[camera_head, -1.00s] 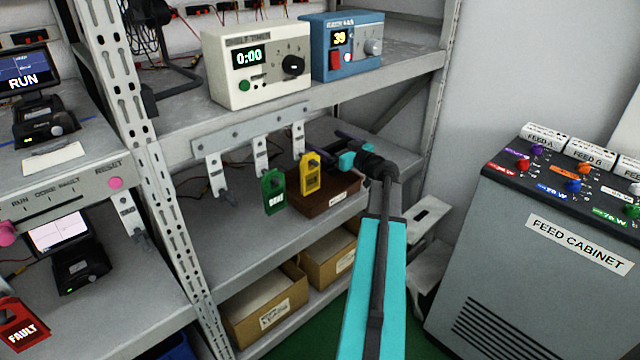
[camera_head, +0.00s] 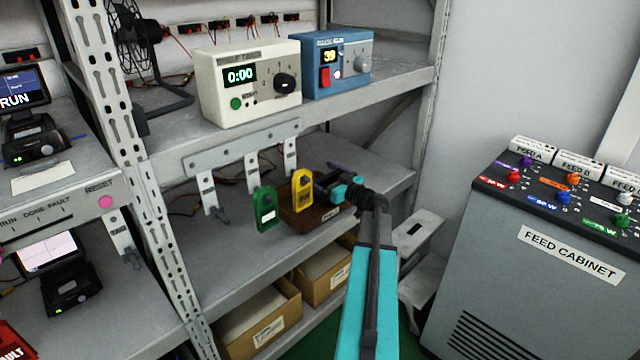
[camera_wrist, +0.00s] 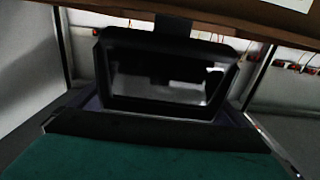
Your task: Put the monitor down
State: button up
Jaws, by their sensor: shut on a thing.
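My gripper (camera_head: 343,184) is over the middle shelf, at the right end of the brown wooden box (camera_head: 303,217). It is shut on a small dark monitor (camera_head: 321,184), which is largely hidden by the gripper and hanging tags in the head view. In the wrist view the monitor (camera_wrist: 165,38) shows as a black frame around a dark, reflective panel, close in front of the camera. I cannot tell whether the monitor touches the box.
A green tag (camera_head: 264,209) and a yellow tag (camera_head: 302,188) hang just left of the gripper. A cream timer (camera_head: 246,88) and a blue device (camera_head: 336,67) stand on the shelf above. Cardboard boxes (camera_head: 265,322) sit below. The feed cabinet (camera_head: 540,270) stands right.

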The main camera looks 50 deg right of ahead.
jog(key=shift+f, duration=1.7)
jog(key=shift+f, duration=0.15)
jog(key=o, duration=1.2)
jog(key=shift+r, duration=0.2)
jog(key=s, duration=0.8)
jog(key=s+a+b, duration=0.1)
jog(key=s, duration=0.3)
jog(key=shift+f, duration=0.1)
